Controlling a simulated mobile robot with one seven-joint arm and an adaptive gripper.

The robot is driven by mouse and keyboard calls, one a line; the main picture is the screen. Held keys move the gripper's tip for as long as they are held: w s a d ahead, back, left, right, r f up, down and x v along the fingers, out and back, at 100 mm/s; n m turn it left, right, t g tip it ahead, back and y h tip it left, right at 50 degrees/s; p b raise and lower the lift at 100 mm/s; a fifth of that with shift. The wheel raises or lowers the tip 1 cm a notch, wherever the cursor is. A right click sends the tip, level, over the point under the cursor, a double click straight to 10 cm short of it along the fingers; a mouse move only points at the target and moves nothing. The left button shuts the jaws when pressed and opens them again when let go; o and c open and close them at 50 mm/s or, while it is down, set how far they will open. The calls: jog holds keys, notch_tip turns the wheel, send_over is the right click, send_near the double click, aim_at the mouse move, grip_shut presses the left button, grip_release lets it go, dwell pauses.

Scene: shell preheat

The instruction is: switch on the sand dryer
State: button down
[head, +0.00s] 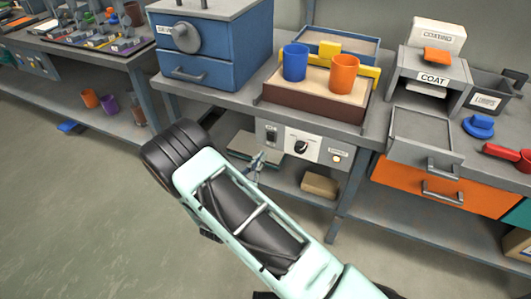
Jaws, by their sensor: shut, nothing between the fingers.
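A control panel (286,145) is on the bench front, below a brown sand tray (310,104). It carries a dark switch (271,133) at left, a black round knob (302,147) in the middle and a small pale button or lamp (336,158) at right. The labels are too small to read. Which part belongs to the sand dryer is not marked legibly. My gripper (257,160) is shut and empty, just below and left of the switch in the picture. Whether it touches the panel cannot be told. My pale green arm hides part of the lower shelf.
A blue cup (295,62) and an orange cup (344,73) stand on the sand tray. A blue cabinet (205,45) with a round dial is at left. A grey open drawer (422,137) juts out at right. A cardboard box (320,185) lies on the lower shelf.

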jog(key=f+v, duration=0.1)
jog(key=v, duration=0.6)
jog(key=shift+s+a+f+p, duration=0.15)
jog(key=shift+s+a+p, duration=0.05)
jog(key=shift+s+p, duration=0.2)
